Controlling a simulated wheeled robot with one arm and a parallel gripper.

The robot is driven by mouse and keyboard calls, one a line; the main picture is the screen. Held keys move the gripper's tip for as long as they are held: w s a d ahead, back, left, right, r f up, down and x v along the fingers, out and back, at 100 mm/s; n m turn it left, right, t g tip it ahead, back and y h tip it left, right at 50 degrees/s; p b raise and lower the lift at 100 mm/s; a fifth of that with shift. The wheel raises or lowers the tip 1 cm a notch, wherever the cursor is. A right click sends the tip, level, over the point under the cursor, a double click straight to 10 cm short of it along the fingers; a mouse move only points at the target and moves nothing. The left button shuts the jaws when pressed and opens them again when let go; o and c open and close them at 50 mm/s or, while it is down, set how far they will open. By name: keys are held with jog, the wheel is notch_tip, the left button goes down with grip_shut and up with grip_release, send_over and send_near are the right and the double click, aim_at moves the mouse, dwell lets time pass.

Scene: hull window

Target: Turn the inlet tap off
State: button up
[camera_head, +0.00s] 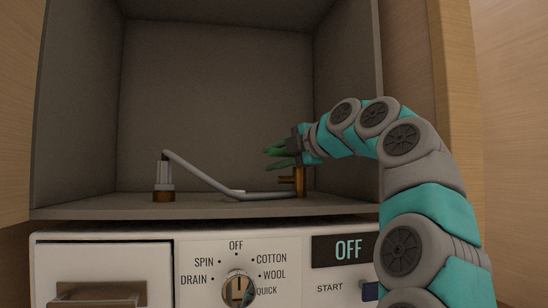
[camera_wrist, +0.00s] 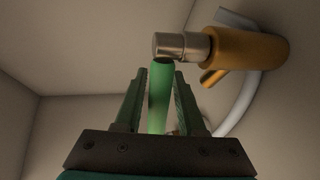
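The inlet tap has an upright brass body (camera_head: 301,181) at the right of the cabinet shelf in the head view. In the wrist view its brass body (camera_wrist: 248,47) and steel cap (camera_wrist: 180,46) lie at upper right. A bright green lever (camera_wrist: 160,98) meets the cap and runs between my fingers. My gripper (camera_head: 277,154) has dark green fingers and is at the tap's top, reaching in from the right. In the wrist view my gripper (camera_wrist: 156,82) is open, with a finger on each side of the lever and narrow gaps visible. Fingers partly hide the lever in the head view.
A grey hose (camera_head: 207,178) runs from the tap to a brass-based fitting (camera_head: 163,180) at left. Cabinet walls enclose both sides. Below is a white washing machine (camera_head: 205,250) with a dial (camera_head: 238,288) and an OFF display (camera_head: 348,249).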

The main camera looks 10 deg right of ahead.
jog(key=shift+o, duration=1.2)
jog(key=shift+r, duration=0.1)
jog(key=s+r+b, duration=0.1)
jog(key=s+r, duration=0.1)
jog(key=s, duration=0.6)
jog(key=s+r+b, duration=0.1)
jog(key=s+r, duration=0.2)
jog(key=s, duration=0.5)
jog(key=shift+d, duration=0.1)
